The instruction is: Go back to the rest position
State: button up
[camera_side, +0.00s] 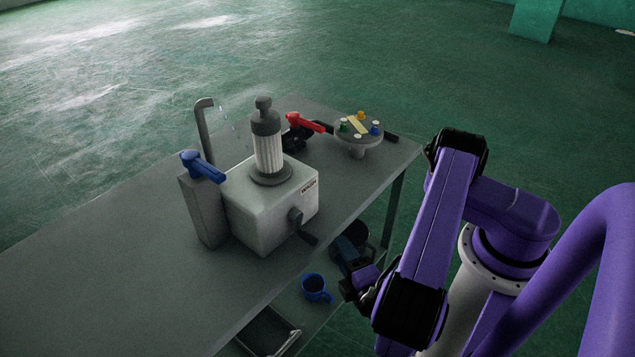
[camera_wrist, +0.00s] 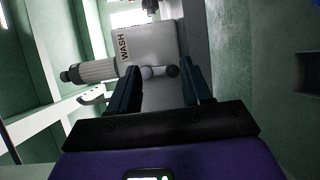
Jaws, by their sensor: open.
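My gripper (camera_side: 350,250) is in front of the table's near edge, low and to the right of the grey wash box (camera_side: 262,215). In the wrist view its two dark fingers (camera_wrist: 161,85) are spread apart with nothing held between them. The box (camera_wrist: 152,42), labelled WASH, lies beyond the fingers there. Its dark crank handle (camera_side: 302,228) sticks out from the front and also shows in the wrist view (camera_wrist: 158,72), in line with the gap. The handle appears apart from the fingers. My arm reaches in from the right.
A ribbed white cylinder (camera_side: 269,152) stands on the box. A blue-levered tap (camera_side: 204,167) is to its left. A red-handled valve (camera_side: 303,124) and a round stand with coloured knobs (camera_side: 358,144) are behind. A blue mug (camera_side: 314,288) sits below the table (camera_side: 110,262). The table's left is clear.

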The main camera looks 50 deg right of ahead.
jog(key=s+d+r+g+y, duration=0.2)
jog(key=s+r+g+y, duration=0.2)
jog(key=r+g, duration=0.3)
jog(key=s+d+r+g+y, duration=0.3)
jog(key=s+r+g, duration=0.3)
jog(key=r, duration=0.9)
jog(key=shift+s+m+g+y, duration=0.15)
jog(key=shift+m+g+y, duration=0.15)
jog(key=shift+g+y, duration=0.55)
